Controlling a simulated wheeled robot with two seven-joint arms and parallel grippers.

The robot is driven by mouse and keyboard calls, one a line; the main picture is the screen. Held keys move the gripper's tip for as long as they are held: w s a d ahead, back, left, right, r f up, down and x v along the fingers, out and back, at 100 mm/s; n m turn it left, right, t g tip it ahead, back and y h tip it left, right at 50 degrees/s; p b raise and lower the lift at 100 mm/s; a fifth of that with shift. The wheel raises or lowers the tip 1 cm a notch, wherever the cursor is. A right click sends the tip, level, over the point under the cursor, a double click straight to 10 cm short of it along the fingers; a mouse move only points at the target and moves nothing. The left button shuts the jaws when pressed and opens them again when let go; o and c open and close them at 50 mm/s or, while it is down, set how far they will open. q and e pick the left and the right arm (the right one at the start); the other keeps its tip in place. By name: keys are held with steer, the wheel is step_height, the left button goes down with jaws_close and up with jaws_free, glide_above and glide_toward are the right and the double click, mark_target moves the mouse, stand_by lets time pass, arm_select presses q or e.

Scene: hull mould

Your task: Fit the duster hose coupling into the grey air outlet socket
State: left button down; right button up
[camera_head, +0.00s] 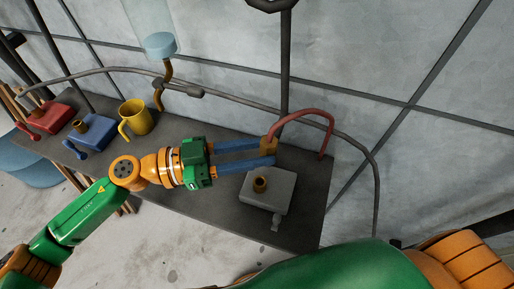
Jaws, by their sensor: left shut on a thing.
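My left gripper (267,152), with long blue fingers, reaches in from the left and is shut on the duster hose coupling (268,146). The coupling is a small orange-brown piece, partly hidden by the fingers. The red hose (312,112) arcs from it to the right and down to the table. The grey air outlet socket (281,191) is a grey block with a brass port (260,184) on top and a small grey lever at its front. The coupling shows just above and behind the block in the picture, apart from the port. My right gripper is out of view.
A blue outlet block (96,130) and a red outlet block (50,116) stand at the left of the dark table (200,207). A yellow mug (138,117) stands near them. A grey hose (350,139) runs along the back. A dark post (286,65) rises behind the table.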

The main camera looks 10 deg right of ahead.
arm_select(q)
steer(key=f+b, duration=0.2)
steer(key=a+f+b, duration=0.1)
steer(key=f, duration=0.2)
steer(key=shift+a+f+b, duration=0.15)
steer(key=shift+b, duration=0.2)
steer(key=shift+a+f, duration=0.2)
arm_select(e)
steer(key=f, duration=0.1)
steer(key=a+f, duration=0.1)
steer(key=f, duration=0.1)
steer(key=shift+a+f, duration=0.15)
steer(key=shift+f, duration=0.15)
arm_select(q)
steer(key=shift+d, duration=0.1)
steer(key=shift+p, duration=0.3)
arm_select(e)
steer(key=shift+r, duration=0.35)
